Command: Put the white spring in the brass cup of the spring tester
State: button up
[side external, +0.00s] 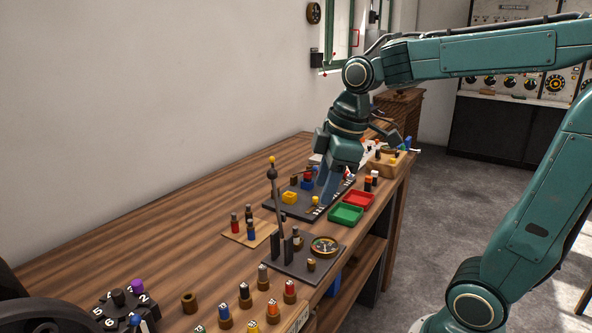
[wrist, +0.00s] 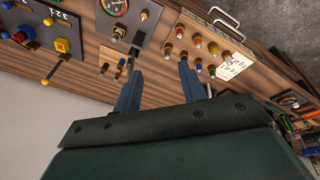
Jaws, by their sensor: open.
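The spring tester (side external: 283,268) is a dark plate with a round dial, an upright lever and a small brass cup (side external: 311,265) near its front edge. In the wrist view the tester's plate (wrist: 136,30) is at the top, with the cup (wrist: 144,15) right of the dial. I cannot make out the white spring for certain. A small pale-topped piece (side external: 296,236) stands by the lever posts. My gripper (side external: 323,204) points down beyond the tester, over the dark board with yellow blocks. In the wrist view my gripper (wrist: 160,68) is open, with nothing between its fingers.
A tan board (side external: 262,238) holds red and blue pieces left of the tester. Green (side external: 346,214) and red (side external: 358,199) trays lie at the right edge. Numbered, coloured pieces (side external: 272,312) stand in front. The tall lever (side external: 275,200) is an obstacle.

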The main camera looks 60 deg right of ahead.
jog(key=s+a+f+m+t, duration=0.2)
jog(key=s+a+m, duration=0.1)
jog(key=s+m, duration=0.4)
jog(key=s, duration=0.3)
jog(key=shift+s+a+m, duration=0.15)
jog(key=shift+s+m, duration=0.15)
jog(key=shift+s, duration=0.05)
